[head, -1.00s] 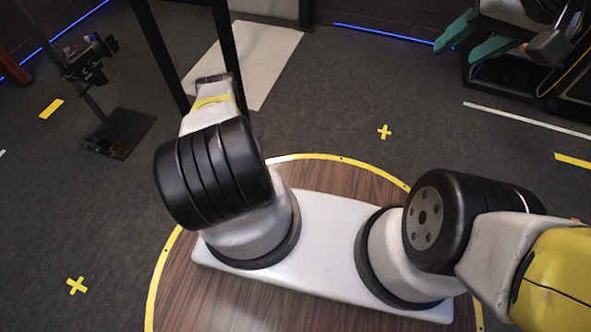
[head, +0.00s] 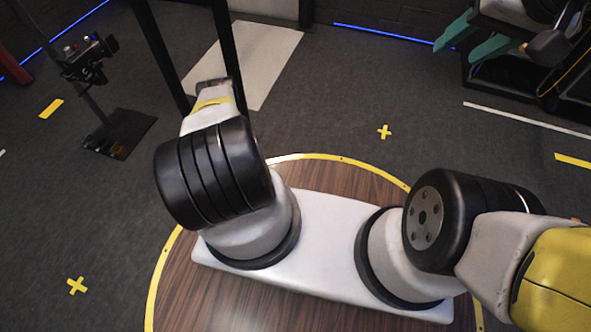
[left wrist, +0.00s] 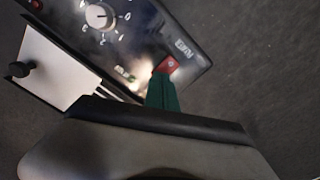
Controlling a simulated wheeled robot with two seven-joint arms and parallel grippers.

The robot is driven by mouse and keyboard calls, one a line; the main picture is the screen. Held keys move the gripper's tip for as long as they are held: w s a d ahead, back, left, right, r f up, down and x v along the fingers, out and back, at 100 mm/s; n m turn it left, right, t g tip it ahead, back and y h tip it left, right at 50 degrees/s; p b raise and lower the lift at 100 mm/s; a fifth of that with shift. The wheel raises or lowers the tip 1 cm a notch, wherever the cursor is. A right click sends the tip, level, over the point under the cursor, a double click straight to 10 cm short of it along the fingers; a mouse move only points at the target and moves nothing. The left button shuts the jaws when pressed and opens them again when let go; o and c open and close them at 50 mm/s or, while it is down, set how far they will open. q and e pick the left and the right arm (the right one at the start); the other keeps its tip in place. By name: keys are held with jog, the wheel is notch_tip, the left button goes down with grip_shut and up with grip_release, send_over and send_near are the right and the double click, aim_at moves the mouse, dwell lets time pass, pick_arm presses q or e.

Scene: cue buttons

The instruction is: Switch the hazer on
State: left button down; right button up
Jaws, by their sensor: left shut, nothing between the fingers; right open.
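In the left wrist view a black control panel (left wrist: 145,35) carries a white dial knob (left wrist: 100,16) with numbers around it. A red rocker switch (left wrist: 169,65) sits near the panel's edge, beside white lettering that is too blurred to read surely. My left gripper (left wrist: 162,88) is shut and empty, its green fingertips at the red switch and overlapping its lower edge. I cannot tell whether they touch it or which way the switch is set. In the head view my right gripper (head: 475,42), with teal fingers, is open and empty at the upper right, far from the panel.
A white plate (left wrist: 52,65) with a black knob (left wrist: 18,69) adjoins the panel. In the head view a dark device (head: 86,58) stands on a pole with a flat base (head: 125,128) at the left. Open grey floor lies ahead, with yellow tape marks.

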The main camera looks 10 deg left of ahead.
pick_arm(q)
jog(key=shift+f, duration=0.55)
jog(key=shift+r, duration=3.55)
